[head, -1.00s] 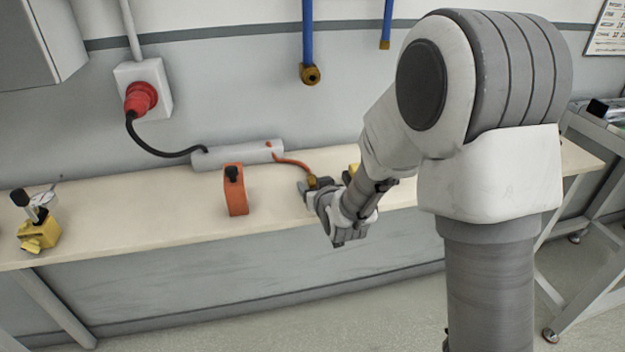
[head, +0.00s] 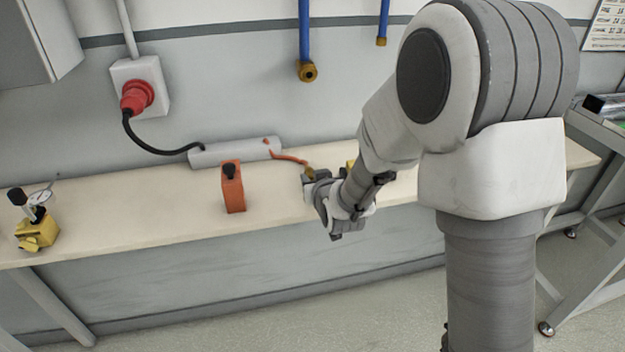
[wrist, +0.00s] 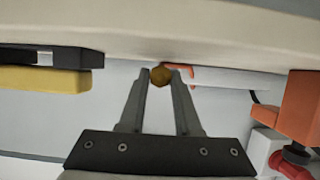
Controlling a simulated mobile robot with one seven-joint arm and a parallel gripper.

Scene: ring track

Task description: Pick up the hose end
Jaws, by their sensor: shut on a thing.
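The hose end is a brass-coloured fitting on a short orange hose (head: 290,158), which comes out of the grey-white cylinder (head: 235,151) on the bench. In the wrist view the brass hose end (wrist: 160,76) sits between the two fingertips of my gripper (wrist: 161,80). In the head view the hose end shows only in part, beside my fingers. The orange hose (wrist: 192,72) also shows in the wrist view, right behind the fitting.
An orange block with a black knob (head: 233,188) stands left of my gripper on the bench (head: 130,212). A yellow-based dial gauge stand (head: 37,232) is at the far left. A yellow block (wrist: 45,79) lies close by. Blue hoses (head: 305,40) hang on the wall.

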